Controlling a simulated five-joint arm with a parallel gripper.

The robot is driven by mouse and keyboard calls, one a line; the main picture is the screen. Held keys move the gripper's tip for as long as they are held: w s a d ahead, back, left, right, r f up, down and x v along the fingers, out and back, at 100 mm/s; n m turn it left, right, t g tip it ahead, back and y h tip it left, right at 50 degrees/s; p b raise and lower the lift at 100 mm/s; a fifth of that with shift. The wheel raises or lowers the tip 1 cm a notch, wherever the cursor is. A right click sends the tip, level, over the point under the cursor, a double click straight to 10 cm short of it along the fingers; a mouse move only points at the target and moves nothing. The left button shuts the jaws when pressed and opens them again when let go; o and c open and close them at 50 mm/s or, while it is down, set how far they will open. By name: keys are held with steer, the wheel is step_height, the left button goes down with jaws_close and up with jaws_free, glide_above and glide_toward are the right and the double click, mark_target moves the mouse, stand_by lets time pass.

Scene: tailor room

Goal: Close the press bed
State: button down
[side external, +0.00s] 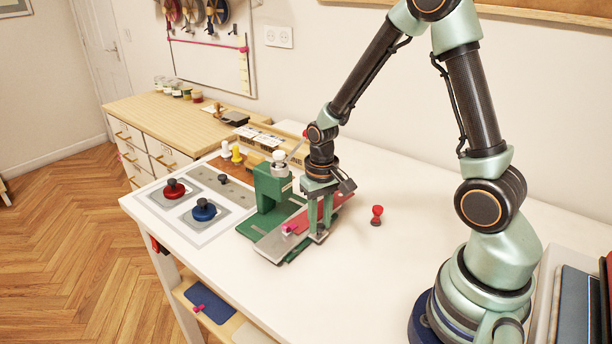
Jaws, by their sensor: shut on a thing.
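The green press (272,190) stands on the white table, with a pale round knob on top. Its grey press bed (272,246) reaches out from the base toward the front and right, so the bed is out from under the press. A pink piece (290,228) lies on or beside the bed, with a red flat piece (338,201) behind the fingers. My gripper (318,236) points down at the right end of the bed, fingers low and shut on it. The exact part between the fingertips is too small to tell.
A white board (156,198) left of the press holds a red-knobbed piece (174,189) and a blue-knobbed piece (204,210). A small red-topped stamp (377,214) stands right of my gripper. A wooden rack is behind the press.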

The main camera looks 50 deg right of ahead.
mark_target(308, 226)
steer(key=shift+w, duration=1.65)
steer(key=c, duration=0.6)
jaws_free()
steer(key=shift+c, duration=0.2)
step_height(308, 226, up, 12)
